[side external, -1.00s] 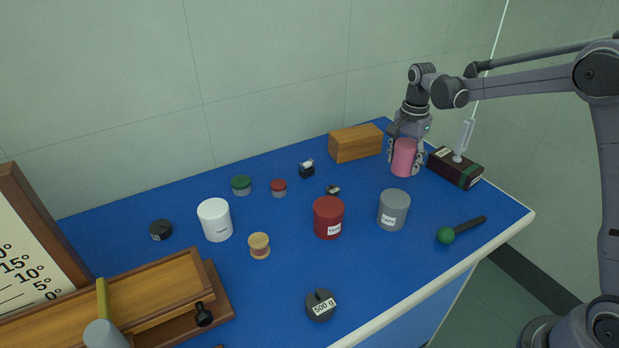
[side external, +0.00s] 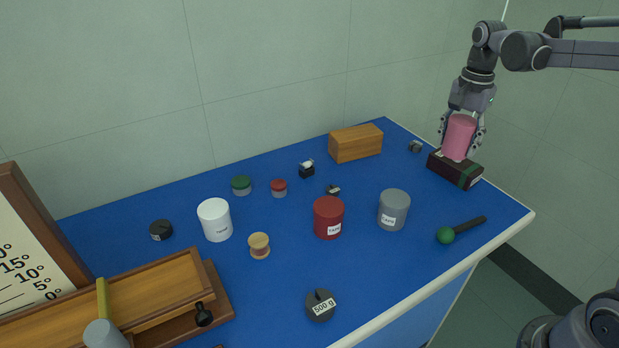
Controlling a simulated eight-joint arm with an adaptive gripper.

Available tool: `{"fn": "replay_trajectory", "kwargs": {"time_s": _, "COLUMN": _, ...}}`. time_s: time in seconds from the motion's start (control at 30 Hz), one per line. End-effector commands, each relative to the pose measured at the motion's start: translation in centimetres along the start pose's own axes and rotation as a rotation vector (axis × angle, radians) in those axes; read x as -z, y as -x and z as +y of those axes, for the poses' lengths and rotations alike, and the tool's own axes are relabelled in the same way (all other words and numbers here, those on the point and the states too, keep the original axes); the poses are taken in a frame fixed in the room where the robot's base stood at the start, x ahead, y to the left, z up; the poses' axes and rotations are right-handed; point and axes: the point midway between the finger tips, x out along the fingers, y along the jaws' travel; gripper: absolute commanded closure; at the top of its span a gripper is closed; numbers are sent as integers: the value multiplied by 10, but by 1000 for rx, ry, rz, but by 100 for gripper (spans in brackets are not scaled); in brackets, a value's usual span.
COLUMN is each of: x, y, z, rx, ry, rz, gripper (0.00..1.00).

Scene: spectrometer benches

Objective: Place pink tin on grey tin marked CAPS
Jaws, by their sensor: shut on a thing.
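My gripper (side external: 462,128) is shut on the pink tin (side external: 459,139) and holds it roughly upright, its fingers on either side. The pink tin is at the right in the side external view, in front of part of the dark box. It appears raised off the bench, but its exact height and whether it clears the dark box I cannot tell. The grey tin (side external: 394,207) stands upright on the blue bench, lower left of the pink tin, with a white label too small to read surely. Nothing stands on its top.
The dark box with a green band (side external: 465,177) lies below my gripper. A green-knobbed tool (side external: 447,235) lies right of the grey tin, and a red tin (side external: 328,219) stands left of it. A wooden block (side external: 356,144) and small grey cube (side external: 415,146) are behind.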

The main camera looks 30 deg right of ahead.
Motion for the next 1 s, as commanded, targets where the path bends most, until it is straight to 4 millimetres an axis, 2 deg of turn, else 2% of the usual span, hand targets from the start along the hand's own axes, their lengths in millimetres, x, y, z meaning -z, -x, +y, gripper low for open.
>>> {"fn": "replay_trajectory", "kwargs": {"time_s": 0.03, "x": -13, "y": 8, "z": 6, "rx": 0, "ry": 8, "rz": 0, "gripper": 85}}
{"fn": "replay_trajectory", "kwargs": {"time_s": 0.2, "x": -42, "y": 26, "z": 21, "rx": 1, "ry": 22, "rz": 0, "gripper": 85}}
{"fn": "replay_trajectory", "kwargs": {"time_s": 0.37, "x": -58, "y": 34, "z": 30, "rx": 1, "ry": 29, "rz": 0, "gripper": 85}}
{"fn": "replay_trajectory", "kwargs": {"time_s": 0.47, "x": -64, "y": 33, "z": 29, "rx": 1, "ry": 33, "rz": 0, "gripper": 85}}
{"fn": "replay_trajectory", "kwargs": {"time_s": 1.0, "x": -135, "y": -24, "z": -37, "rx": 1, "ry": 35, "rz": 0, "gripper": 85}}
